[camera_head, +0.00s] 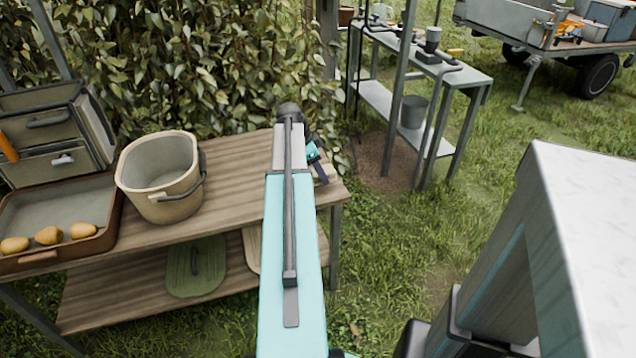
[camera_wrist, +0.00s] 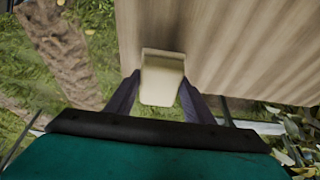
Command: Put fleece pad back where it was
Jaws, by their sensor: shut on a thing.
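A cream pad, which I take to be the fleece pad (camera_wrist: 162,80), sits between the two dark fingers of my gripper (camera_wrist: 160,90) in the wrist view. My gripper is shut on it. In the wrist view the pad is over or against the edge of the wooden bench top (camera_wrist: 240,45); I cannot tell whether it touches the wood. In the head view my gripper (camera_head: 320,172) is at the right end of the bench (camera_head: 235,170), partly behind my arm. The pad cannot be made out there.
A beige bucket (camera_head: 160,184) stands on the bench, left of my arm. The lower shelf holds a green lid (camera_head: 196,268). A metal table (camera_head: 440,75) stands beyond, across grass.

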